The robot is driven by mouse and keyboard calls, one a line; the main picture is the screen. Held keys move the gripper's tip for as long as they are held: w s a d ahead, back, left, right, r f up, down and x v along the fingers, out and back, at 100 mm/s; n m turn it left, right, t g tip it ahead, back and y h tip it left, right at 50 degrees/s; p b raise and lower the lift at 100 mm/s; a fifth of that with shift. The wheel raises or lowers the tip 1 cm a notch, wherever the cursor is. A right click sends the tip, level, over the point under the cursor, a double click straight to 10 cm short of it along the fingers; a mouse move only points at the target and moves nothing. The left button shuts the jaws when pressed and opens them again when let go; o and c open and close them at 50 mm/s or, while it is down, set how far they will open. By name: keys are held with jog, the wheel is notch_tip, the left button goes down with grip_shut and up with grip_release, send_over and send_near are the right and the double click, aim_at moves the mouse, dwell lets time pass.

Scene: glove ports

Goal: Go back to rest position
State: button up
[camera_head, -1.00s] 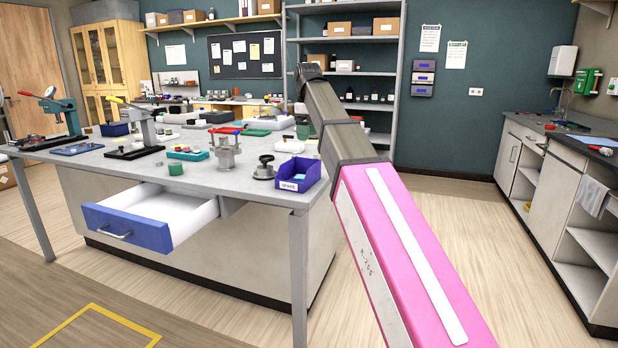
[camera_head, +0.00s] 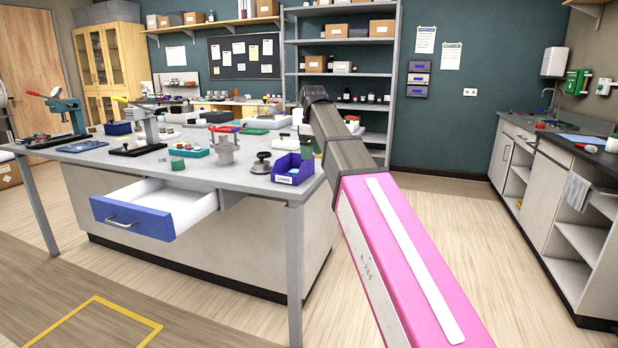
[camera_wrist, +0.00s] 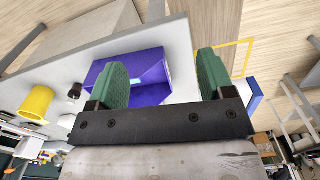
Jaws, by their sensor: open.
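My gripper shows in the wrist view (camera_wrist: 160,82) with its two green finger pads spread apart and nothing between them. The blue bin (camera_head: 292,169) stands at the near right corner of the workbench top (camera_head: 228,178). In the wrist view the blue bin (camera_wrist: 150,66) appears beyond and between the fingers, apart from them as far as I can tell.
A drawer with a blue front (camera_head: 131,224) stands open from the workbench. The right counter (camera_head: 560,142) has open shelves. The floor between bench and counter is clear.

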jog(key=s+d+f+m, duration=0.3)
jog(key=s+d+f, duration=0.15)
jog(key=f, duration=0.75)
jog(key=s+d+f+m, duration=0.3)
jog(key=d+f, duration=0.2)
jog(key=f, duration=0.8)
jog(key=s+d+f+m, duration=0.3)
jog(key=d+f, duration=0.1)
jog(key=f, duration=0.8)
jog(key=s+d+f+m, duration=0.3)
jog(key=s+d+f, duration=0.1)
jog(key=s+f, duration=0.4)
notch_tip(320, 180, down, 2)
jog(key=shift+s+d+f+m, duration=0.1)
jog(key=shift+s+d+m, duration=0.05)
jog(key=shift+s+m, duration=0.2)
